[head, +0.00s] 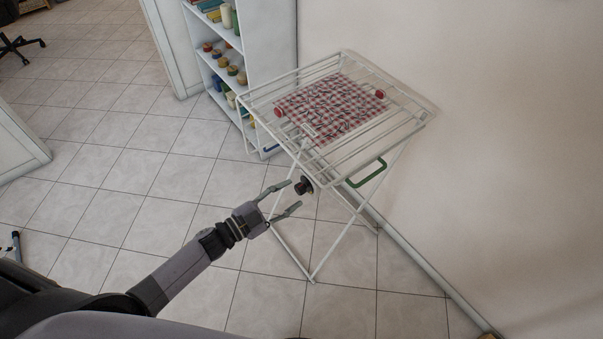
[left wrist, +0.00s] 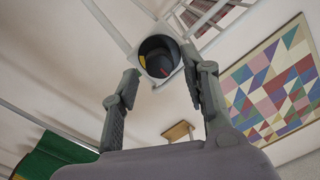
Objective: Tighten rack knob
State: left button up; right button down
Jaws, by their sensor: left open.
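The rack (head: 343,203) is a white folding wire drying rack standing by the wall. Its dark round knob (head: 304,186) sits on the rack's near side, below the top. In the left wrist view the knob (left wrist: 159,57) shows as a black round face with a red mark and a yellow mark, on a light mount. My left gripper (head: 295,193) is open, with its fingertips pointing at the knob. In the left wrist view the knob appears between and just beyond the fingertips; I cannot tell whether they touch it. My right gripper is in neither view.
A red-and-white checked cloth (head: 330,105) lies on the rack top between red end pieces. A green handle (head: 367,175) sticks out at the rack's right. A white shelf unit (head: 270,70) with small items stands behind. Tiled floor at left is mostly clear. The wall is close at right.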

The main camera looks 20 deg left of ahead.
aim_at(302, 188)
pick_arm(q)
jog(key=n, duration=0.3)
jog(key=shift+r+p, duration=0.2)
jog(key=shift+p, duration=0.15)
jog(key=shift+f+n, duration=0.15)
jog(key=shift+n, duration=0.75)
jog(key=shift+f+n, duration=0.15)
jog(key=shift+n, duration=0.45)
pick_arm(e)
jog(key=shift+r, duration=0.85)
pick_arm(q)
jog(key=shift+d, duration=0.1)
jog(key=shift+b+x, duration=0.3)
jog(key=shift+x, duration=0.9)
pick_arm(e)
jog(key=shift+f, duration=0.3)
pick_arm(q)
jog(key=shift+c, duration=0.6)
